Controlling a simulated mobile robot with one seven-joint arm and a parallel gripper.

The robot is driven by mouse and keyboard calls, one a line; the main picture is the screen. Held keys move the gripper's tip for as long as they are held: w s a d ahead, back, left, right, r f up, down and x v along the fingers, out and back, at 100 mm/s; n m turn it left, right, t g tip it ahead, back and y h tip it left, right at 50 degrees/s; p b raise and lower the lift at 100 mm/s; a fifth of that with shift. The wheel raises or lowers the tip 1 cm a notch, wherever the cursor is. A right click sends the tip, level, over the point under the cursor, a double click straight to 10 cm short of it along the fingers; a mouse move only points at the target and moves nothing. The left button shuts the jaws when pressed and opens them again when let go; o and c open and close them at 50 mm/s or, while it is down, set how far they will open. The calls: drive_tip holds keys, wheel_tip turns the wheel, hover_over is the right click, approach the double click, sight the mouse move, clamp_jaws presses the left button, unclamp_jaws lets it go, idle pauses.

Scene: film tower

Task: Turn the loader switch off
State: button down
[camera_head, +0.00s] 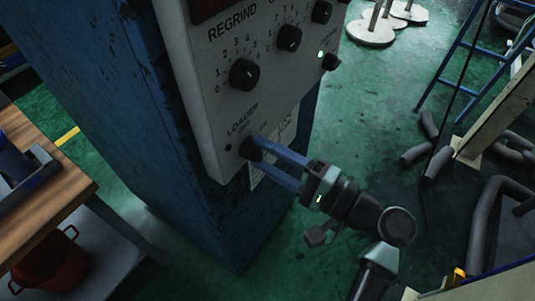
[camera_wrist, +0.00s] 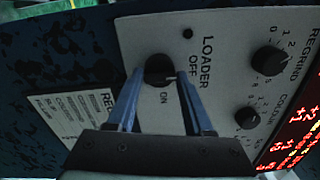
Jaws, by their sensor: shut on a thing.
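The loader switch (camera_head: 247,149) is a round black knob low on the grey control panel (camera_head: 205,100), under the printed word LOADER. It also shows in the wrist view (camera_wrist: 157,68), with OFF printed to its right and ON below it. A small pale mark shows at the knob's right side, but I cannot clearly tell which label it points at. My gripper (camera_head: 252,150) has its two blue fingers on either side of the knob and is shut on it. The fingers hide part of the knob's sides. A small dark lamp (camera_wrist: 187,33) near the LOADER label is unlit.
Higher on the panel are the regrind knob (camera_head: 244,74), other dials and a lit green lamp (camera_head: 320,54). The blue cabinet (camera_head: 120,120) stands behind the panel. A wooden bench (camera_head: 45,180) is at left. Grey pipes (camera_head: 490,220) and a blue ladder (camera_head: 450,65) are at right.

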drive_tip(key=shift+f, duration=0.15)
drive_tip(key=c, duration=0.5)
unclamp_jaws()
drive_tip(key=shift+o, duration=0.7)
drive_tip(key=v, duration=1.3)
drive_tip(key=shift+b, duration=0.45)
